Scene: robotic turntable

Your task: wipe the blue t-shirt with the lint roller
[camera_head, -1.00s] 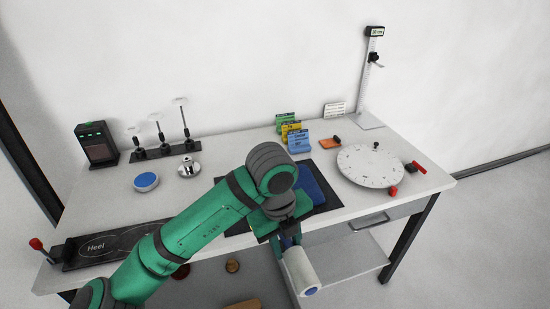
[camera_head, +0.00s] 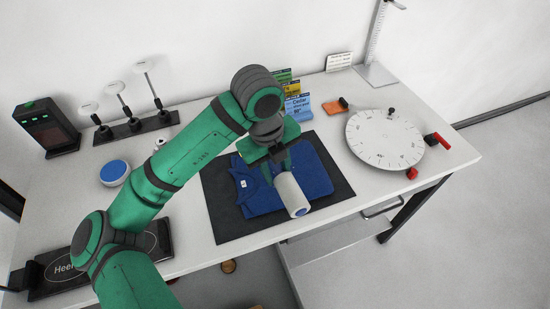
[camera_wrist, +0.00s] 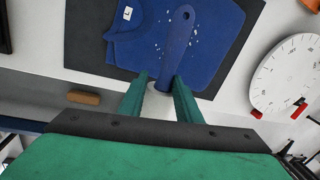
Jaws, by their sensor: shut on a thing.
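The blue t-shirt (camera_head: 310,165) lies folded on a dark mat (camera_head: 225,222) on the workbench. In the wrist view the t-shirt (camera_wrist: 215,60) shows a white tag and several white specks. My gripper (camera_head: 277,174) is shut on the lint roller (camera_head: 290,196), which has a white cylinder and a blue handle. The cylinder overlaps the shirt's front part in the head view; I cannot tell whether it touches the cloth. In the wrist view my gripper (camera_wrist: 161,84) has the roller's blue handle (camera_wrist: 178,45) stretching away over the shirt. The cylinder is mostly hidden there.
A white round dial (camera_head: 385,140) with red parts stands to the right. Blue, yellow and green cards (camera_head: 298,107) stand behind the mat.

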